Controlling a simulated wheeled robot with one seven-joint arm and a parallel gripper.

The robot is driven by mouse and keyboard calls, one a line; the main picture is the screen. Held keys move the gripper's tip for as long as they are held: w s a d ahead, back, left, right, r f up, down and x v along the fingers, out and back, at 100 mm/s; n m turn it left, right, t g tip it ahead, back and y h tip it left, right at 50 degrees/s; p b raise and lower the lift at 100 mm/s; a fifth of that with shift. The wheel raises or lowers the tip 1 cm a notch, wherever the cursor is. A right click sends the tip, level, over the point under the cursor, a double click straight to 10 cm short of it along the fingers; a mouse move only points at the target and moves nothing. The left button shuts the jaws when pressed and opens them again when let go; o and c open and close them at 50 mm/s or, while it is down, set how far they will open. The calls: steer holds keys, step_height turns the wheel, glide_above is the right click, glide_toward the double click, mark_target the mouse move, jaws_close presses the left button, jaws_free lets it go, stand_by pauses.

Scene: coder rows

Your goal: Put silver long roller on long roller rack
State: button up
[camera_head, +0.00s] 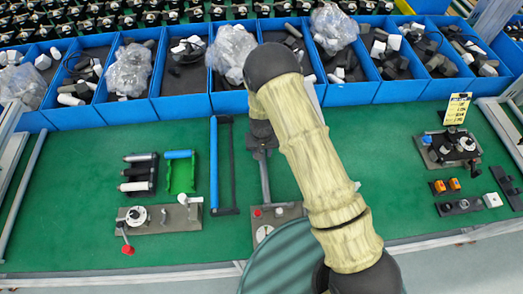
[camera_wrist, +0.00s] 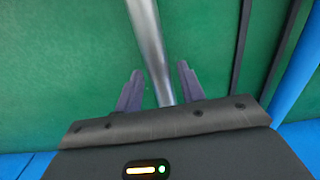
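The silver long roller (camera_wrist: 148,35) lies on the green table. In the wrist view it runs from the top edge down between my fingers. It also shows as a grey bar beside my arm in the head view (camera_head: 265,180). My gripper (camera_wrist: 158,90) is open, with one finger on each side of the roller and gaps between. The roller's far end is hidden by my gripper and arm. The long roller rack (camera_head: 232,170) is a black frame left of the roller in the head view, with a long blue roller (camera_head: 213,165) along its left side.
Blue bins (camera_head: 130,109) line the back. The table right of my arm is partly clear.

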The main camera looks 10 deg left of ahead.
jaws_close()
steer(key=shift+r+p, duration=1.4)
steer(key=shift+r, duration=0.9)
steer(key=shift+a+f, duration=0.1)
